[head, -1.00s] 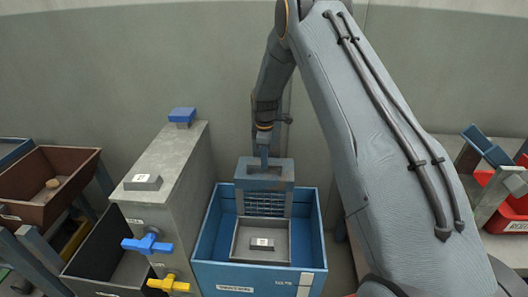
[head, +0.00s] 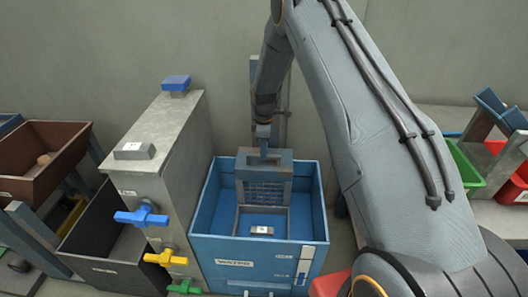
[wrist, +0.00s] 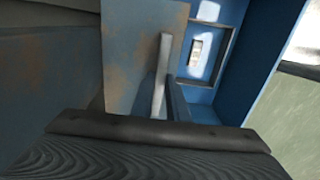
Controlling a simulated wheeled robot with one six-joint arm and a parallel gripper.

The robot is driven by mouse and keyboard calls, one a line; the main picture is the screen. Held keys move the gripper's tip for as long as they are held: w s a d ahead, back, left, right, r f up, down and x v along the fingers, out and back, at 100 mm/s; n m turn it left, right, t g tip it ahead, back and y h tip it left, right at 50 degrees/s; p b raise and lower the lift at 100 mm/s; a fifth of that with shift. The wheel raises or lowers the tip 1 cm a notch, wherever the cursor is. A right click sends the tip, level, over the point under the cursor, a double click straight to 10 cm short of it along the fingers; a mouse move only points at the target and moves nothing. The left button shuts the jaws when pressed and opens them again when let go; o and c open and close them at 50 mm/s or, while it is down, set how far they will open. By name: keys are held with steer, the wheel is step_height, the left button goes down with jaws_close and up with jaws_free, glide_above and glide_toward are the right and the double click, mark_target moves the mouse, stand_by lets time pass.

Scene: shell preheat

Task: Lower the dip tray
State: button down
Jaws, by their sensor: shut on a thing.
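The dip tray (head: 264,186) is a blue-grey worn frame with a grid front. It stands upright at the back of a blue open tank (head: 309,222), its lower part inside the tank walls. My gripper (head: 264,146) is above it, shut on its top; the exact grip is small in the head view. In the wrist view a rusty blue-grey plate of the tray (wrist: 140,60) and a pale bar fill the middle, and the dark gripper body covers the bottom. A grey block with a white label (head: 262,230) lies inside the tank in front of the tray.
A tall grey metal tank (head: 165,130) with blue, yellow and green valve handles stands close on the left. A brown bin (head: 40,165) and a dark bin (head: 110,240) are further left. Green and red bins (head: 515,185) are at the right.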

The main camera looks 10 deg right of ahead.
steer(key=shift+f, duration=0.25)
steer(key=c, duration=1.7)
jaws_free()
steer(key=shift+r, duration=0.1)
steer(key=shift+r+b, duration=0.65)
steer(key=shift+r, duration=3.15)
steer(key=s+r+m, duration=0.4)
steer(key=s, duration=0.8)
steer(key=s+r+m, duration=0.4)
steer(key=s+m, duration=0.1)
steer(key=s, duration=0.6)
steer(key=s+r+m, duration=0.4)
steer(key=s+m, duration=0.1)
steer(key=s, duration=0.7)
steer(key=shift+s+a+r, duration=0.1)
steer(key=shift+s+r, duration=0.1)
steer(key=shift+s, duration=0.15)
